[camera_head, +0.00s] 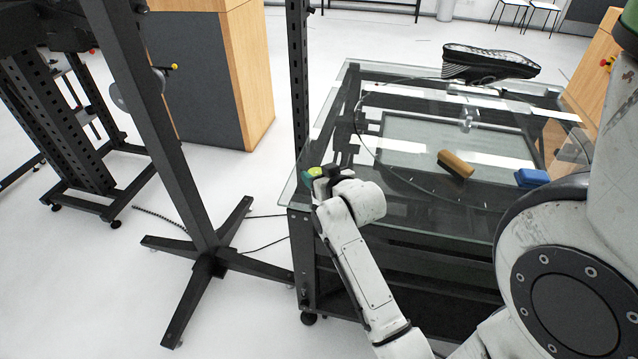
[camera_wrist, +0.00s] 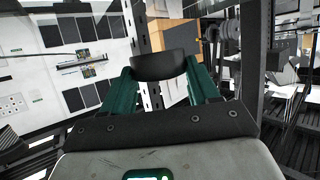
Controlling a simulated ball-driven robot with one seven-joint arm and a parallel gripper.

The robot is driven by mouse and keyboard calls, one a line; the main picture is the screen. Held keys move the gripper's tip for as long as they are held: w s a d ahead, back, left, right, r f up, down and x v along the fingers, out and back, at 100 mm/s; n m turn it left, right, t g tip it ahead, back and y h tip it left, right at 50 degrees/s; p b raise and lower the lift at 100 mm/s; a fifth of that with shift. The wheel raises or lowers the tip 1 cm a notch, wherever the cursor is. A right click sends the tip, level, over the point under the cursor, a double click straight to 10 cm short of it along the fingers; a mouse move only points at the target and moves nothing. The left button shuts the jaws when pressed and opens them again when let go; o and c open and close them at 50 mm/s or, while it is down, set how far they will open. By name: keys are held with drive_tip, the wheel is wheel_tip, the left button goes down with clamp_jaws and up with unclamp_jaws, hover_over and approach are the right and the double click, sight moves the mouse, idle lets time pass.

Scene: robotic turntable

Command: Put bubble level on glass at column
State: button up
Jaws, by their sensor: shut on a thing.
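My gripper (camera_head: 316,176) is at the near left corner of the glass tabletop (camera_head: 350,100), at the left edge of the glass in the head view. In the wrist view its two green fingers (camera_wrist: 158,78) are shut on a dark, rounded thing (camera_wrist: 158,65), apparently the bubble level, seen from behind. In the head view a small green and yellow patch shows at the gripper; I cannot tell finger from level there. Whether the held thing touches the glass cannot be told. A black perforated column (camera_head: 298,80) stands upright by the glass's left edge.
A brown block (camera_head: 456,164) and a blue block (camera_head: 533,177) lie on the right of the glass. A black stand with splayed feet (camera_head: 205,265) is left of the table. The glass's left middle is clear.

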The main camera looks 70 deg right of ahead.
drive_tip(key=shift+w+d+f, duration=0.1)
drive_tip(key=shift+f, duration=1.6)
drive_tip(key=shift+f, duration=0.2)
drive_tip(key=o, duration=1.1)
drive_tip(key=shift+r, duration=0.1)
